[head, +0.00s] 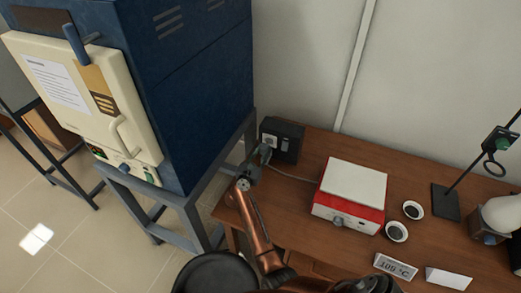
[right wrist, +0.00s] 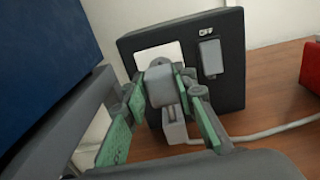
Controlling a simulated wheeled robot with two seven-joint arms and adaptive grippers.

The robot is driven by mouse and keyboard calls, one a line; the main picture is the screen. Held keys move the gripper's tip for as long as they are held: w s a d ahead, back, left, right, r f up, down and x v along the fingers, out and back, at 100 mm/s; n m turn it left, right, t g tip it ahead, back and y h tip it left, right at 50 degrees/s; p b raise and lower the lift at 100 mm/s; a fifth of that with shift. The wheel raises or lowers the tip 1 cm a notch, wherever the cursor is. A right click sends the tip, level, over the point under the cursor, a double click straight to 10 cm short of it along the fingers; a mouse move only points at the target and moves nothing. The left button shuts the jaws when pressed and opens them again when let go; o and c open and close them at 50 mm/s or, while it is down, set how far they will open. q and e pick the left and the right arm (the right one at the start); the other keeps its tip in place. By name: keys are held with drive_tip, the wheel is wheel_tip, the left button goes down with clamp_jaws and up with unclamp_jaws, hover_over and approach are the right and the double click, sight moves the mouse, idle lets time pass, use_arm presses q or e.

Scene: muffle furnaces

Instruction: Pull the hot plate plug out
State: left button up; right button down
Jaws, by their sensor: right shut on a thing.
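The grey hot plate plug (right wrist: 160,86) is between the green-padded fingers of my right gripper (right wrist: 160,100), which is shut on it. The plug is in front of the white socket plate (right wrist: 155,57) on a black outlet box (right wrist: 225,80); I cannot tell whether its pins are in the socket. In the head view my right gripper (head: 258,162) reaches the front of the black box (head: 284,137), partly hiding the plug. A pale cord (head: 292,175) runs right to the red and white hot plate (head: 354,188). My left gripper is not in view.
A large blue furnace (head: 195,90) on a grey metal stand (head: 200,215) is close left of my right gripper. Two small round dishes (head: 397,231), a "105 °C" card (head: 395,267) and a lab stand (head: 446,200) are on the wooden table (head: 300,225) at right.

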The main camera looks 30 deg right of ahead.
drive_tip(key=c, duration=1.9)
unclamp_jaws()
drive_tip(key=shift+a+f, duration=0.15)
drive_tip(key=shift+a, duration=0.05)
drive_tip(key=shift+c, duration=0.2)
drive_tip(key=shift+o, duration=0.9)
drive_tip(key=shift+s, duration=0.1)
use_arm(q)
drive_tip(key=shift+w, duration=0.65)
use_arm(e)
drive_tip(key=shift+o, duration=0.9)
drive_tip(key=shift+r, duration=0.25)
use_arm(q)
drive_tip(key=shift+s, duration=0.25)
use_arm(e)
wheel_tip(320, 180, up, 10)
drive_tip(key=shift+f, duration=0.15)
